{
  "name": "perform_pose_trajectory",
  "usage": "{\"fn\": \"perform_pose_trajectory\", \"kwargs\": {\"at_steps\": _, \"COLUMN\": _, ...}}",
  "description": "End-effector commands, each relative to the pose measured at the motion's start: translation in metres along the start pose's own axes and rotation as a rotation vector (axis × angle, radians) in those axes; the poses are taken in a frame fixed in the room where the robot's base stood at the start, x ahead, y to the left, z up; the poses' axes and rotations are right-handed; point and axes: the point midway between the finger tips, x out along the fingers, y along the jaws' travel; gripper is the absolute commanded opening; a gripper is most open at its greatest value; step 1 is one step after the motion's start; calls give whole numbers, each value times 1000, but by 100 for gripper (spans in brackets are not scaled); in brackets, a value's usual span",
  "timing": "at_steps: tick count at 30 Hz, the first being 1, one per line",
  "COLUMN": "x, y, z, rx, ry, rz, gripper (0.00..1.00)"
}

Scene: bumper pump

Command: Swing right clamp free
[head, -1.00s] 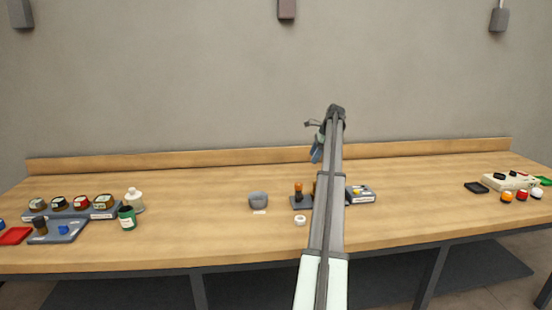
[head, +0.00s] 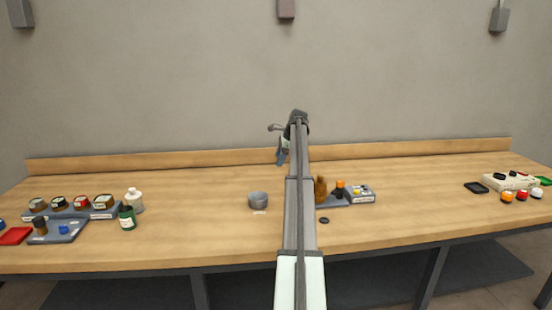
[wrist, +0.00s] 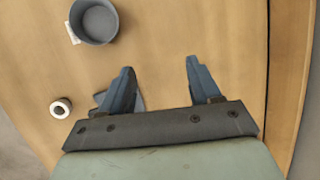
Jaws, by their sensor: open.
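My gripper (head: 281,154) is high above the back of the table, left of the picture's middle. In the wrist view its two blue fingers (wrist: 158,82) are spread apart with only bare wood between them. No part that I can name for certain as the right clamp shows. A grey tray (head: 334,203) holds a brown bottle (head: 320,188) and a dark bottle with an orange part (head: 339,187). My arm hides the tray's left part. In the wrist view a blue-grey edge (wrist: 101,97) shows behind the left finger.
A grey cup (head: 258,200) stands left of my arm. A dark disc (head: 324,220) lies before the tray. A white ring with a dark centre (wrist: 61,107) shows in the wrist view. A grey box (head: 361,196) is at right. Jars and trays stand far left.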

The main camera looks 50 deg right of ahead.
Motion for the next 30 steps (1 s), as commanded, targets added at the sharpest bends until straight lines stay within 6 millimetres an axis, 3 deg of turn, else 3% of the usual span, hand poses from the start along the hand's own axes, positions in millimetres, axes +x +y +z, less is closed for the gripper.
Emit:
{"fn": "perform_pose_trajectory", "kwargs": {"at_steps": 7, "x": 8, "y": -1, "z": 15, "rx": -12, "ry": -1, "rz": -8, "gripper": 63}}
{"fn": "perform_pose_trajectory", "kwargs": {"at_steps": 20, "x": 7, "y": -1, "z": 14, "rx": -11, "ry": -1, "rz": -10, "gripper": 63}}
{"fn": "perform_pose_trajectory", "kwargs": {"at_steps": 23, "x": 0, "y": 0, "z": -2, "rx": 5, "ry": 4, "rz": -17, "gripper": 63}}
{"fn": "perform_pose_trajectory", "kwargs": {"at_steps": 30, "x": -46, "y": 0, "z": -72, "rx": 71, "ry": 25, "rz": -59, "gripper": 63}}
